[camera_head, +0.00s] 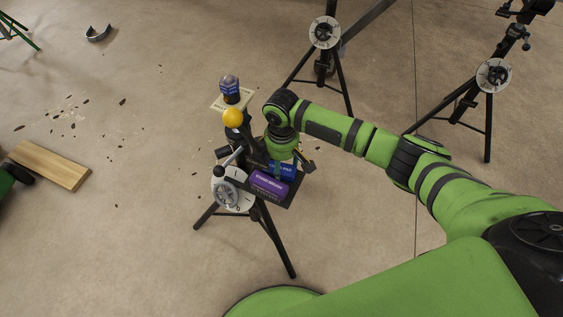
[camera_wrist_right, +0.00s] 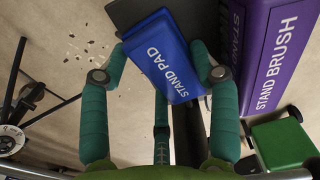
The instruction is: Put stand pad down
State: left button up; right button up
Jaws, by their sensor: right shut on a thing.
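The stand pad is a blue block (camera_wrist_right: 163,52) with white "STAND PAD" lettering. In the head view the pad (camera_head: 284,170) shows just below my right gripper (camera_head: 285,160), at the dark tray (camera_head: 292,198) on the pipe stand. I cannot tell whether the pad touches the tray. The purple stand brush (camera_head: 268,184) lies on the tray beside the pad, and it is also in the wrist view (camera_wrist_right: 278,55). My left gripper is not in view.
A yellow ball (camera_head: 232,117) and a dark blue-labelled container (camera_head: 230,86) are at the stand's far side. A round dial (camera_head: 230,190) is at its left. Other tripod stands (camera_head: 324,33) (camera_head: 493,75) stand behind. A wooden board (camera_head: 50,165) lies left; the floor between is mostly clear.

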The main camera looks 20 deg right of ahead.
aim_at(282, 165)
jog(key=o, duration=0.7)
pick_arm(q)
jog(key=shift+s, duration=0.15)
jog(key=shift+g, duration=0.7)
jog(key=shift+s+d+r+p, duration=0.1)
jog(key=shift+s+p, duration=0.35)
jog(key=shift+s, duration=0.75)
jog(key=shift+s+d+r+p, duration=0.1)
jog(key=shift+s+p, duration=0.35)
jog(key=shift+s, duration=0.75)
pick_arm(e)
jog(key=shift+r, duration=6.2)
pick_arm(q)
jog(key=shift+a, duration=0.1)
